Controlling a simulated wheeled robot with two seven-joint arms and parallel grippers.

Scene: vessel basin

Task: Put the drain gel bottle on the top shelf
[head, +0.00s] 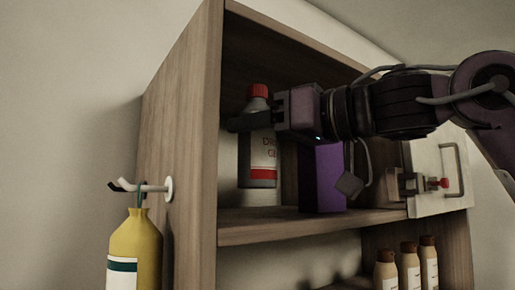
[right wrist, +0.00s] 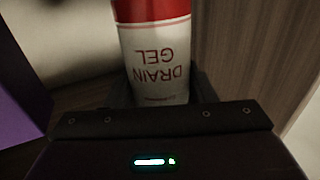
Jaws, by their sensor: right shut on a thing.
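The drain gel bottle (head: 262,150), with a red cap and a white label with a red band, is upright inside the top compartment of the wooden cabinet. My right gripper (head: 258,121) reaches in from the right and is shut on its upper part, below the cap. In the right wrist view the bottle (right wrist: 155,50) shows "DRAIN GEL" upside down, close against the gripper. My left gripper is not in view.
A purple box (head: 325,180) stands on the shelf right of the bottle. The cabinet's left side wall (head: 185,120) is close on the left. A pale panel (head: 440,160) with a handle is at right. Several small bottles (head: 410,268) stand below; a yellow bottle (head: 135,245) is outside left.

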